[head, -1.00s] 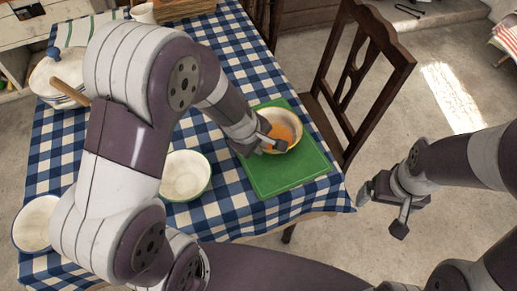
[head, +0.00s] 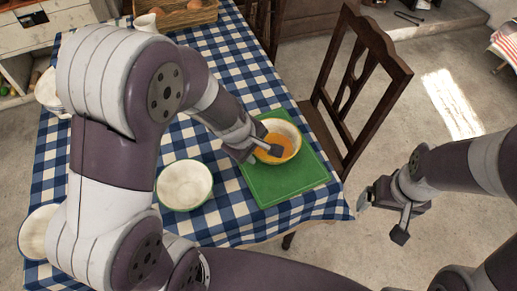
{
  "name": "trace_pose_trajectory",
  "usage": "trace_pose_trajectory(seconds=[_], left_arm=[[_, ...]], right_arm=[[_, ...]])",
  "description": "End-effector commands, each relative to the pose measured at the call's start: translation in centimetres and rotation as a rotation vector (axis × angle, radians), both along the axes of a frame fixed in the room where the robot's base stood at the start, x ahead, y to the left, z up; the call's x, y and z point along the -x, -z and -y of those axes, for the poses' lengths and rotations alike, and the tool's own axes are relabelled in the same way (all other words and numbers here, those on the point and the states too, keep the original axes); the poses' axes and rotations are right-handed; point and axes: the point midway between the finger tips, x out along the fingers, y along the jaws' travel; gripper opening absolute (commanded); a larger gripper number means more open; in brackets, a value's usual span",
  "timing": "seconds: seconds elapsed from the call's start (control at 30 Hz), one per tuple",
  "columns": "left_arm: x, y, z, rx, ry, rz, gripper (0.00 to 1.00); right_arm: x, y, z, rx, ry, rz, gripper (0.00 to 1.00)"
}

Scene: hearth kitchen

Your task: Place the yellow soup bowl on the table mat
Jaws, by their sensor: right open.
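The yellow soup bowl (head: 291,129), with orange soup in it, is over the green table mat (head: 262,188) on the checked tablecloth. It looks upright and seems to rest on the mat, though its base is partly hidden. My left gripper (head: 264,145) is at the bowl's left rim, with a fingertip over the soup. I cannot tell whether its fingers are closed on the rim. My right gripper (head: 383,216) is open and empty, off the table's right side above the floor.
A white bowl with a green rim (head: 184,186) stands left of the mat. Another white bowl (head: 36,232) is at the lower left, partly behind my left arm. A basket (head: 186,14) is at the far edge. A wooden chair (head: 370,75) stands close to the table's right side.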

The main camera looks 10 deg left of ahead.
Motion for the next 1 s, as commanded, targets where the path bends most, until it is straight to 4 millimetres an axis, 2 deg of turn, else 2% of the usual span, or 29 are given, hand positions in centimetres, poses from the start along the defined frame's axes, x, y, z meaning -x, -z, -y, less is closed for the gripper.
trace_pose_trajectory(seconds=[0.03,0.1,0.2,0.33,0.37,0.53,0.6,0.63,0.87,0.93,1.0], left_arm=[[0.4,-2.3,-0.3,0.000,-0.001,0.004,0.35],[1.0,-3.9,-0.6,0.000,-0.001,0.001,0.35],[1.7,-5.7,-1.0,0.000,-0.001,0.001,0.35],[2.4,-6.8,-1.3,-0.008,0.019,0.000,0.35],[2.8,-6.9,-1.5,-0.032,0.073,-0.003,0.35],[7.7,-6.8,-4.4,-0.309,0.795,-0.061,0.35],[8.9,-6.7,-5.4,-0.374,0.994,-0.084,0.35],[9.1,-6.8,-5.6,-0.388,1.040,-0.089,0.35],[9.3,-6.9,-5.8,-0.398,1.071,-0.092,0.35],[9.2,-8.1,-5.8,-0.398,1.070,-0.091,0.35],[9.2,-10.5,-5.7,-0.398,1.068,-0.090,0.35]], right_arm=[[0.0,-1.7,0.0,0.000,0.000,0.000,0.94],[0.0,-2.5,0.0,0.000,0.000,0.000,0.94],[0.0,-3.4,0.0,0.000,0.000,0.000,0.94],[0.0,-3.8,0.0,0.000,0.000,0.000,0.94],[0.0,-3.8,0.0,0.000,0.000,0.000,0.94],[0.0,-3.7,0.0,0.000,0.000,0.000,0.94],[0.0,-3.7,0.0,0.000,0.000,0.000,0.94],[0.0,-3.7,0.0,0.000,0.000,0.000,0.94],[0.0,-3.8,0.0,0.000,0.000,0.000,0.94],[0.0,-5.1,0.0,0.000,0.000,0.000,0.94],[0.0,-7.5,0.0,0.000,0.000,0.000,0.94]])
